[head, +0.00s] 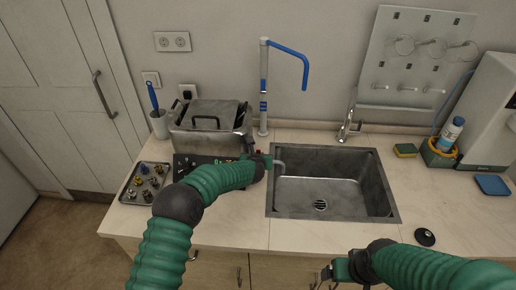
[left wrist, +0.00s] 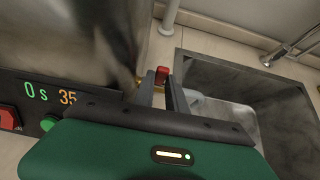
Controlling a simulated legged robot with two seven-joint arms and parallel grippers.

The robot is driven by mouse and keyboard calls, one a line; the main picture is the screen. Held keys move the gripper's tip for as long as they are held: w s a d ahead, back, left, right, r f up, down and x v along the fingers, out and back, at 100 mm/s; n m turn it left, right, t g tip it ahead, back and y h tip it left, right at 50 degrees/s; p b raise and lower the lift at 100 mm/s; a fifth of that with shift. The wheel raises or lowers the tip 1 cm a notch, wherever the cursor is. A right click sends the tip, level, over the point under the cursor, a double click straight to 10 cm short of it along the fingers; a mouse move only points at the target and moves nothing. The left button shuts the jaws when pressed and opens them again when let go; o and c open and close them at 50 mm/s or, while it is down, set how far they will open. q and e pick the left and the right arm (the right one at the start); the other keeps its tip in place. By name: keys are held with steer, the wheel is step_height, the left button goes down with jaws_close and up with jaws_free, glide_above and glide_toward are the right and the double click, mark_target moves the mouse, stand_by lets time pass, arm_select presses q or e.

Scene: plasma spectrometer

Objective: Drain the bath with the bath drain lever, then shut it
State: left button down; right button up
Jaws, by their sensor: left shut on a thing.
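The bath (head: 215,138) is a metal box with a lidded top on the counter, left of the sink. Its front panel (left wrist: 45,98) shows lit digits and red and green buttons in the left wrist view. The drain lever (left wrist: 162,72) has a red end and sits between my left gripper's fingertips (left wrist: 163,80). In the head view my left gripper (head: 262,160) is at the bath's right front corner, shut on the lever. A curved spout shows beside it over the sink's left edge. My right gripper (head: 335,275) is low at the front edge; its fingers are too small to judge.
The steel sink (head: 318,190) with its drain grate is right of the bath. A tray (head: 146,183) of small fittings lies at the left. A blue-and-white tap post (head: 264,90) stands behind.

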arm_select(q)
steer(key=shift+r, duration=0.1)
stand_by(0.3)
steer(key=c, duration=1.6)
jaws_free()
steer(key=shift+c, duration=0.2)
steer(key=shift+w, duration=0.1)
steer(key=b+v, duration=0.3)
steer(key=v, duration=1.3)
steer(key=shift+s+b, duration=0.25)
steer(key=shift+b, duration=0.05)
steer(key=shift+r, duration=0.1)
